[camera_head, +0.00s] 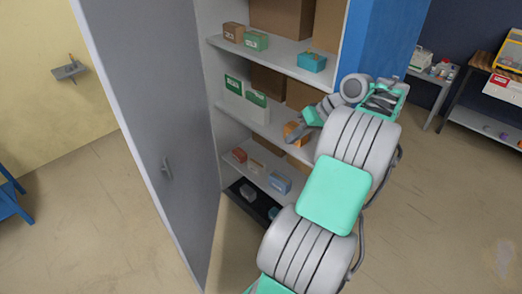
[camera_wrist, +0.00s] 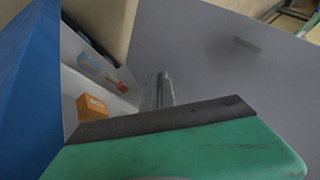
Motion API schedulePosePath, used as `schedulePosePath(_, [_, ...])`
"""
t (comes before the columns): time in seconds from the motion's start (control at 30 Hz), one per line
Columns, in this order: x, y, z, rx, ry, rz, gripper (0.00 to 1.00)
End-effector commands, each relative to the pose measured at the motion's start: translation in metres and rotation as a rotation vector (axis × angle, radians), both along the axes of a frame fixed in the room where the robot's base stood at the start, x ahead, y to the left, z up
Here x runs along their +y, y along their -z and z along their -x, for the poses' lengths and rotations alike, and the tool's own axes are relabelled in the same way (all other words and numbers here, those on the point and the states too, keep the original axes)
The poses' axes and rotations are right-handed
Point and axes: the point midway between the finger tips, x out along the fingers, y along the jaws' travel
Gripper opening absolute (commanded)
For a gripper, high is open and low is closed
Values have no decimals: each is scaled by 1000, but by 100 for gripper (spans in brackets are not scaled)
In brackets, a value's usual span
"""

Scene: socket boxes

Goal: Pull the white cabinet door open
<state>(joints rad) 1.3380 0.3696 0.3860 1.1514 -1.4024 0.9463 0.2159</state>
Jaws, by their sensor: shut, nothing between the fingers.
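The white cabinet door (camera_head: 150,130) looks pale grey and stands swung open at the left of the cabinet, its shelves exposed. Its handle (camera_head: 166,168) is on the face toward the head camera. In the wrist view the door (camera_wrist: 215,75) fills the upper right, and a small dark bar on it looks like a handle (camera_wrist: 247,44). My gripper (camera_head: 293,141) is in front of the shelves, right of the door and apart from the handle. In the wrist view its fingers (camera_wrist: 163,80) are together and empty. The green housing hides what lies below them.
The cabinet shelves (camera_head: 280,55) hold several small boxes. An orange box (camera_head: 296,131) is close to my gripper and also shows in the wrist view (camera_wrist: 92,107). A blue panel (camera_head: 385,40) stands at the cabinet's right.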

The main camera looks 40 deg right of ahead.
Motion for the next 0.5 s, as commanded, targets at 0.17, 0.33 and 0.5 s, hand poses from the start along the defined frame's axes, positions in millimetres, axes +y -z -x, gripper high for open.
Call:
schedulePosePath(0.17, [14,32,-20,2,-5,-1,0])
schedulePosePath(0.33, [25,59,-40,1,-5,-1,0])
schedulePosePath(0.5, [46,66,-53,0,-3,3,0])
